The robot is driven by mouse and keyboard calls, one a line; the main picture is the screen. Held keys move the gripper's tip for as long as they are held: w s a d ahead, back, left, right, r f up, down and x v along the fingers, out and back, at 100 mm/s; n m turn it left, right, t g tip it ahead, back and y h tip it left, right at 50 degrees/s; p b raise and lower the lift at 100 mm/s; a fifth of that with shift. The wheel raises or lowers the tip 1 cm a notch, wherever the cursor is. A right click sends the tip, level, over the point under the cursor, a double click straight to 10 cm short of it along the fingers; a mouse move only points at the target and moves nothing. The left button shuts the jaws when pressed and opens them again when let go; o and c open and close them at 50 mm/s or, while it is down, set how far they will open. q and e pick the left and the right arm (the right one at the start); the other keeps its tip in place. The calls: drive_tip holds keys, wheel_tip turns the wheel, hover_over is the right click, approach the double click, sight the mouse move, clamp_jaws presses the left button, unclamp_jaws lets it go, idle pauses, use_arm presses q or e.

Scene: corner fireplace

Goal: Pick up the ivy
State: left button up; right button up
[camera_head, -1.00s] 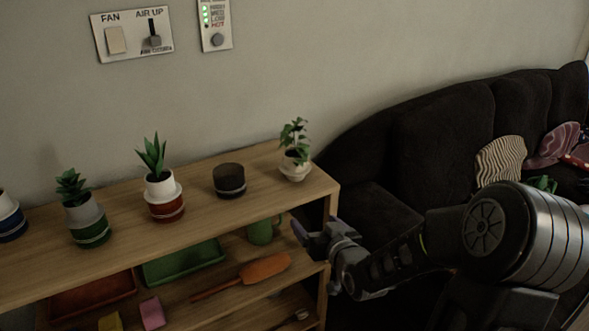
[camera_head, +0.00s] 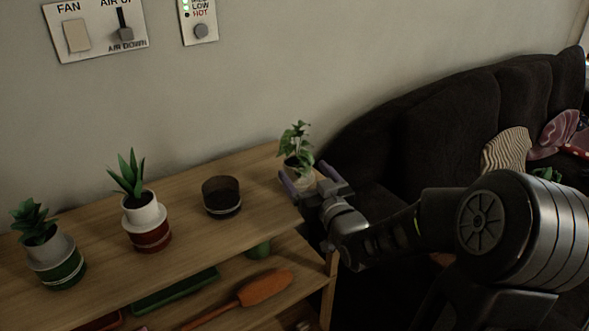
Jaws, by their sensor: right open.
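The ivy (camera_head: 297,141) is a small green leafy plant in a pale pot near the right end of the wooden shelf's top. My right gripper (camera_head: 305,180) is open at the right end of the shelf, with its two fingers pointing toward the pot. The fingers are at the pot's near side and partly hide it. I cannot tell whether they touch it. My left gripper is not in view.
On the shelf top (camera_head: 187,193) stand an empty dark pot (camera_head: 222,197), a spiky plant in a white and red pot (camera_head: 146,221) and a succulent in a green pot (camera_head: 57,264). An orange tool (camera_head: 264,288) lies below. A dark sofa (camera_head: 432,128) is at right.

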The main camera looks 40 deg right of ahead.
sight(292, 155)
drive_tip(key=shift+w, duration=0.1)
drive_tip(key=shift+x, duration=1.3)
drive_tip(key=x, duration=0.5)
drive_tip(key=shift+w+r, duration=0.1)
drive_tip(key=shift+r, duration=0.05)
drive_tip(key=shift+a, duration=0.1)
drive_tip(key=c, duration=1)
drive_tip(key=shift+r, duration=0.15)
